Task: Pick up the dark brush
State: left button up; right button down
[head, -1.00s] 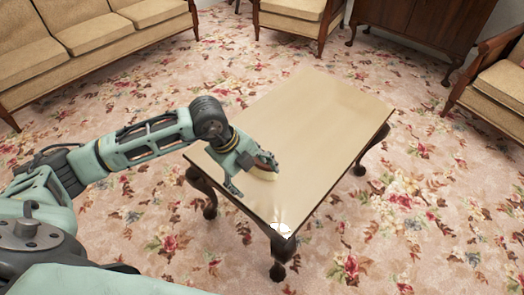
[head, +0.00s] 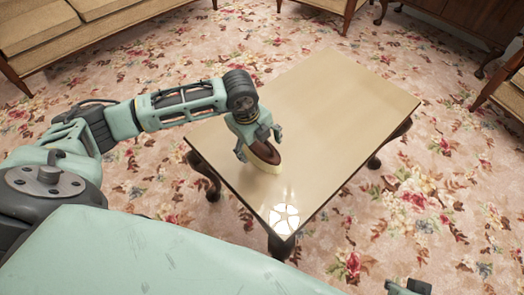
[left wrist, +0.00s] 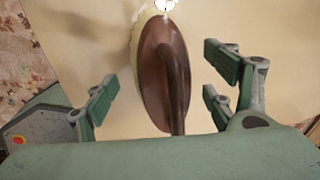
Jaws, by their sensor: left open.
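The dark brush (head: 263,154) has a reddish-brown oval back and a pale underside, and it is on the coffee table (head: 330,105) near its left edge. My left gripper (head: 259,145) is over it, open, with fingers on either side of the brush in the head view. In the left wrist view the brush (left wrist: 158,70) lies lengthwise between the spread fingers, with a clear gap on both sides. The gripper hides part of the brush in the head view. Part of my right gripper (head: 408,287) shows at the bottom right edge; its jaws are unclear.
The rest of the tabletop is bare and glossy, with a bright reflection (head: 284,218) near its front corner. Floral carpet surrounds the table. A sofa (head: 40,35) stands at the back left, and an armchair (head: 510,95) and a dark cabinet (head: 465,20) at the right.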

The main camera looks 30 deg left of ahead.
pick_arm(q)
jog(key=shift+w+f, duration=0.2)
jog(key=shift+f, duration=0.65)
pick_arm(e)
jog(key=w, duration=0.2)
jog(key=t, duration=0.1)
jog(key=shift+w+a+r, duration=0.35)
jog(key=shift+w, duration=0.05)
pick_arm(q)
jog(key=shift+c, duration=0.6)
jog(key=c, duration=1.2)
jog(key=shift+r, duration=0.1)
